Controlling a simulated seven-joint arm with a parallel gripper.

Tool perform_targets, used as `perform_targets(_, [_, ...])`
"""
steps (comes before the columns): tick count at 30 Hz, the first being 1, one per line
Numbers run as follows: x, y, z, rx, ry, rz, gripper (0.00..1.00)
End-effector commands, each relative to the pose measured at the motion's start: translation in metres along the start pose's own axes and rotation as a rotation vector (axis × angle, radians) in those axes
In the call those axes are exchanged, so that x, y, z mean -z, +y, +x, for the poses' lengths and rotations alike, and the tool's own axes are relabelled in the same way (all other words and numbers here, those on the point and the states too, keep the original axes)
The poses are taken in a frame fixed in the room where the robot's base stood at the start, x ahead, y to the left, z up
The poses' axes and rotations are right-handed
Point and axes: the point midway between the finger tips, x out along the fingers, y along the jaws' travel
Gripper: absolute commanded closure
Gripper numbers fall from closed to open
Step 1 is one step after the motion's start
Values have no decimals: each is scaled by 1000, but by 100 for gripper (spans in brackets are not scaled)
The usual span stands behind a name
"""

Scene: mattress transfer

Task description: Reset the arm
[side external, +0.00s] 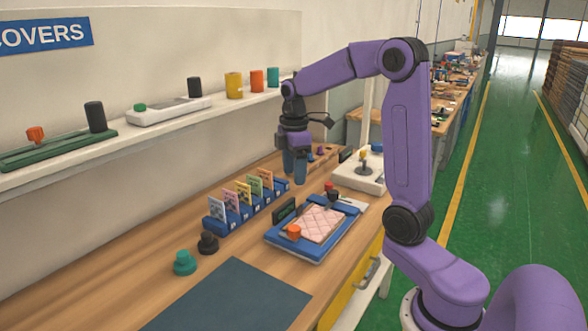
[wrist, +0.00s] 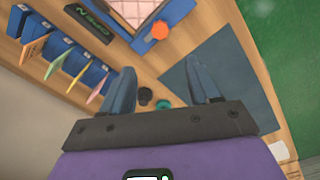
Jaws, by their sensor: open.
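My gripper (side external: 294,168) hangs from my purple arm above the back part of the wooden bench, fingers pointing down. In the wrist view my gripper (wrist: 163,92) has its two blue fingers spread wide with nothing between them. A blue tray (side external: 273,243) lies on the bench with a pink quilted mattress piece (side external: 318,222) on it and an orange knob (side external: 294,232) at its near end. The tray (wrist: 178,12) and orange knob (wrist: 160,29) also show at the top of the wrist view, apart from my fingers.
A blue rack (side external: 215,226) with several upright coloured cards stands left of the tray. Green (side external: 184,263) and black (side external: 208,242) knobs stand near a dark mat (side external: 235,297). A white device (side external: 360,172) stands at the back. A shelf (side external: 160,130) with several cylinders runs along the wall.

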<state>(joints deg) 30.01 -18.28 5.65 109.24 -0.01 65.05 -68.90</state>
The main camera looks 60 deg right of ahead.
Motion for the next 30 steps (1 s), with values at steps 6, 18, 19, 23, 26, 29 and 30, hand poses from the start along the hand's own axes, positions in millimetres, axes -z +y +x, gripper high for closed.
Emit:
perform_targets(6, [0,0,0,-1,0,0,39])
perform_targets(18, [42,-52,5,-5,4,-28,39])
perform_targets(19, [46,-60,6,-5,5,-30,39])
perform_targets(23, [60,-94,10,-7,7,-38,39])
perform_targets(26, [67,-122,13,-7,9,-46,39])
perform_targets(29, [71,-149,17,-8,13,-54,39])
perform_targets(30, [71,-160,18,-7,13,-57,39])
